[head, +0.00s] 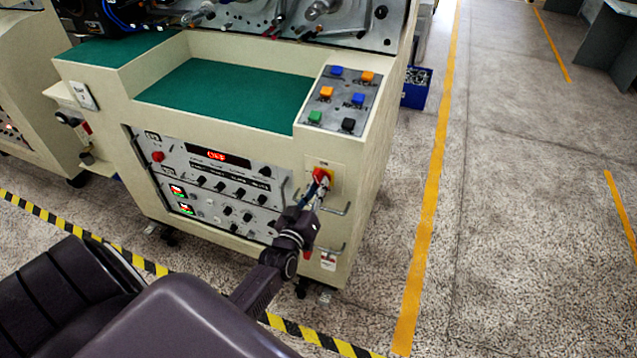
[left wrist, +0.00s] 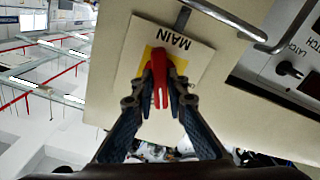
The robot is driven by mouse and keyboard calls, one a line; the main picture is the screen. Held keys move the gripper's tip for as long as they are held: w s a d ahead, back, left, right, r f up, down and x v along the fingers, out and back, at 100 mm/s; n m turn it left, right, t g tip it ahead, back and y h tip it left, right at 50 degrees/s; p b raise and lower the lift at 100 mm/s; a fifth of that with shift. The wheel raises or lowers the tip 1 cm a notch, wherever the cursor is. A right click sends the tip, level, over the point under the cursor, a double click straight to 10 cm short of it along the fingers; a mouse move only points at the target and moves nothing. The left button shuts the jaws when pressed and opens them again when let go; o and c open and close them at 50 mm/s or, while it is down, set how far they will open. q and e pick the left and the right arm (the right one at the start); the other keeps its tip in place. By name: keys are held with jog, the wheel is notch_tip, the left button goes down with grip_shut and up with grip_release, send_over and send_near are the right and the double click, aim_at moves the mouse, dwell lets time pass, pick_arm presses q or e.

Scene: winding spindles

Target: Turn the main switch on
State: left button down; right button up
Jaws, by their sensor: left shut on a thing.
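The main switch is a red handle (head: 319,175) on a yellow and white plate (head: 334,170) at the right of the machine's front. In the left wrist view the red handle (left wrist: 160,72) stands on the plate marked MAIN (left wrist: 187,47), which looks upside down there. My left gripper (head: 313,192) comes in from below and is shut on the red handle. In the left wrist view its fingers (left wrist: 159,98) lie on either side of the handle. The handle's exact angle is partly hidden by the fingers. My right gripper is not in view.
Metal bar handles (head: 335,209) stick out beside and below the switch. A control panel (head: 215,190) with knobs and a lit red display (head: 217,156) is to the left. Colored buttons (head: 342,98) sit on top. The floor to the right is clear.

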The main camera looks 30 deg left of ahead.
pick_arm(q)
jog(key=m+p, duration=0.1)
jog(key=m, duration=0.3)
jog(key=shift+f+m, duration=0.1)
jog(key=shift+m, duration=0.3)
dwell(0.4)
jog(key=c, duration=1.9)
grip_release()
jog(key=shift+c, duration=0.2)
jog(key=v, duration=1.2)
